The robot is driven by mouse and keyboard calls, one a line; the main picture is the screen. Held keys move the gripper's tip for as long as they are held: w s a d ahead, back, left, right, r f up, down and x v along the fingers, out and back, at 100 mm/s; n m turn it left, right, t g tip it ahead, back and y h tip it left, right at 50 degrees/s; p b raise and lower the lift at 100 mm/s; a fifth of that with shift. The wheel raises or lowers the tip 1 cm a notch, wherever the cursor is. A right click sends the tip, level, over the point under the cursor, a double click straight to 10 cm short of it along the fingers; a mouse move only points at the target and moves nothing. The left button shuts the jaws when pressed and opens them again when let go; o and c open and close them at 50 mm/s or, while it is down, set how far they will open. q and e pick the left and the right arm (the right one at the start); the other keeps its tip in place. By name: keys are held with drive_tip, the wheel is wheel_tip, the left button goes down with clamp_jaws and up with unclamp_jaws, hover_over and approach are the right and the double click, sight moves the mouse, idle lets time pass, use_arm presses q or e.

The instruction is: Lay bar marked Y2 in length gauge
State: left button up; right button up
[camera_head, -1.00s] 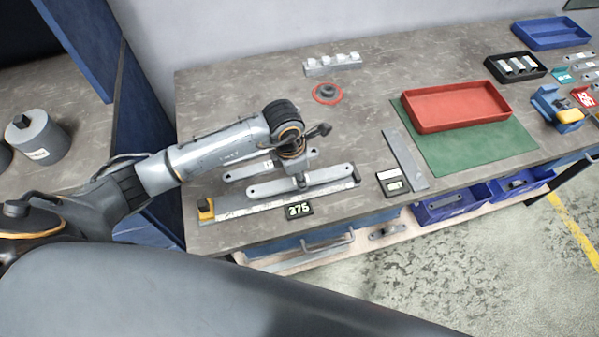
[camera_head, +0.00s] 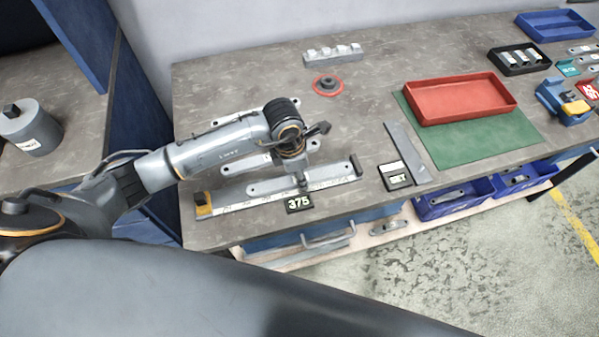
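The length gauge (camera_head: 232,207) is a long ruled strip near the bench's front edge, with a yellow-orange block at its left end and a dark piece at its right end. A plate reading 375 (camera_head: 299,203) sits at its front. A grey bar with rounded ends (camera_head: 265,187) lies along the gauge's right part; I cannot tell if it touches. My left gripper (camera_head: 303,183) points down at the bar's middle and appears shut on it. No Y2 mark is readable on it. Another grey bar (camera_head: 232,167) lies behind, partly hidden by my arm. My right gripper is not in view.
A flat grey strip (camera_head: 408,150) and a small labelled plate (camera_head: 395,175) lie right of the gauge. A red tray (camera_head: 460,101) rests on a green mat (camera_head: 480,146). A red ring with a dark knob (camera_head: 327,84) lies behind. The bench's back left is mostly clear.

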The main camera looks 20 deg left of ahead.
use_arm(q)
drive_tip(key=shift+o, duration=1)
drive_tip(key=shift+r, duration=0.1)
wheel_tip(320, 180, up, 12)
drive_tip(key=s+a, duration=0.1)
drive_tip(key=shift+a, duration=0.25)
drive_tip(key=shift+f, duration=0.2)
